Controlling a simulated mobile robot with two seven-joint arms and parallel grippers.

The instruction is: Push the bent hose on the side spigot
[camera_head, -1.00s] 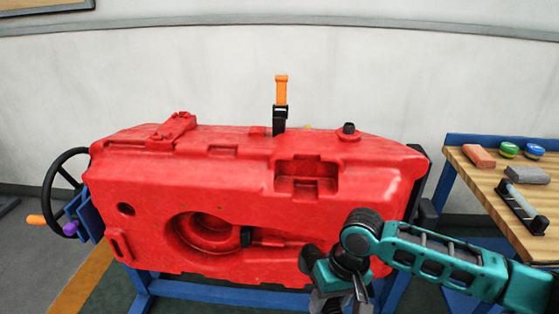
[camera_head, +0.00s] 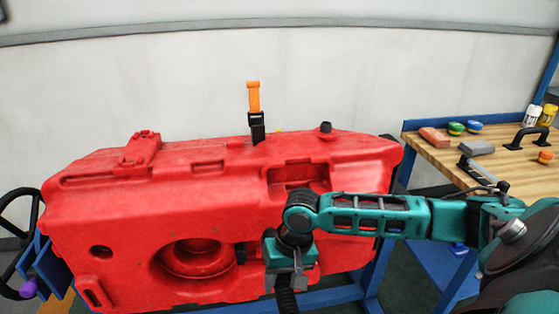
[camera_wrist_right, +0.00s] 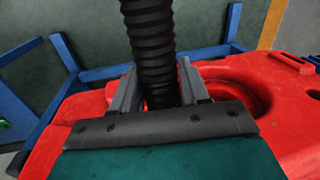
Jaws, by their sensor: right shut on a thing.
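The red tank (camera_head: 120,215) lies on its blue stand, with a round recess in its front. A black side spigot (camera_head: 240,254) stands out beside that recess, partly covered by my right gripper (camera_head: 285,281). The right gripper is shut on a black ribbed hose (camera_head: 287,302), which runs down out of the head view. In the right wrist view, the hose (camera_wrist_right: 148,35) stands between the two grey fingers of the gripper (camera_wrist_right: 157,80). The hose's ends and its bend are not visible, so I cannot tell whether it touches the spigot. My left gripper is not in view.
A wooden workbench (camera_head: 430,158) on the right holds a reddish block (camera_head: 434,136), a grey block (camera_head: 477,148) and other small items. An orange and black strap (camera_head: 254,105) rises behind the tank. A black handwheel (camera_head: 12,225) is at the left edge.

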